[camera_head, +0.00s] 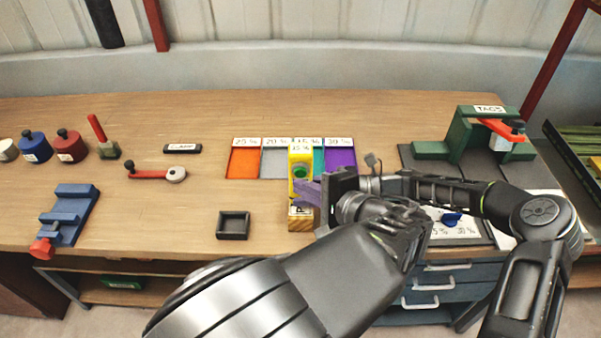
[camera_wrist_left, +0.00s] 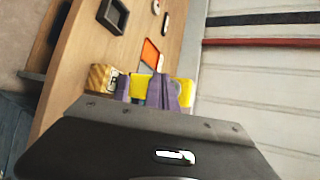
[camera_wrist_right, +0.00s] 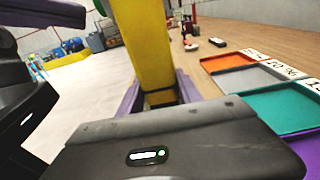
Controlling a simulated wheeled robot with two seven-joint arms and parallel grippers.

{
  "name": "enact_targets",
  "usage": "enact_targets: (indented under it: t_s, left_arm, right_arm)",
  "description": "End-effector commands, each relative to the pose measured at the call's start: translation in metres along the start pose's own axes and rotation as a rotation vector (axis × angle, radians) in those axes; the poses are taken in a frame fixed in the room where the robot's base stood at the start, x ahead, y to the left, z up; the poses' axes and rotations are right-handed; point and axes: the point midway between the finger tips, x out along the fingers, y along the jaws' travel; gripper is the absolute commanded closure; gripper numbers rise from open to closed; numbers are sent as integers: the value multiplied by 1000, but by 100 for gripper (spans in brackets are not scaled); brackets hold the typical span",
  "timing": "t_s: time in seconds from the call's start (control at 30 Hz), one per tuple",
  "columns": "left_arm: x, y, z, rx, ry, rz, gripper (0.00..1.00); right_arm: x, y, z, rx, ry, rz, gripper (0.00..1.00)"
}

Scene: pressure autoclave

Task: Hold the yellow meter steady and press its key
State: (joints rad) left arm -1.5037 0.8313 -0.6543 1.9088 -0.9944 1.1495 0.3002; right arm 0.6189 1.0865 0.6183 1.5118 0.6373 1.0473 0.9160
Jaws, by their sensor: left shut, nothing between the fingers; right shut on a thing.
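The yellow meter (camera_head: 301,155) stands upright near the middle of the bench, with a green round key (camera_head: 300,172) on its face. My right gripper (camera_wrist_right: 158,95) is shut on the meter, a purple finger on each side of its yellow body in the right wrist view. My left gripper (camera_wrist_left: 164,90) is shut and empty, its purple fingertips close in front of the meter. Whether they touch the key cannot be told. In the head view the purple fingers overlap and cover part of the meter's lower body.
Colored trays, including an orange one (camera_head: 244,160) and a purple one (camera_head: 341,160), lie behind and beside the meter. A wooden block (camera_head: 300,222) is in front of it. A small black tray (camera_head: 233,225) sits to the left. A green fixture (camera_head: 468,135) stands at right.

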Motion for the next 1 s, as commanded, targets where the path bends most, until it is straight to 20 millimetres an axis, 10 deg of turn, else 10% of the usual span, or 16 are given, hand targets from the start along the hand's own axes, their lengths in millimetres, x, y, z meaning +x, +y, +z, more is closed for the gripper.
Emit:
enact_targets:
  t_s: [1.0]
  left_arm:
    - [-35, 25, 25, 0, 1, 0, 100]
  right_arm:
    - [0, 0, 0, 0, 0, -1, 81]
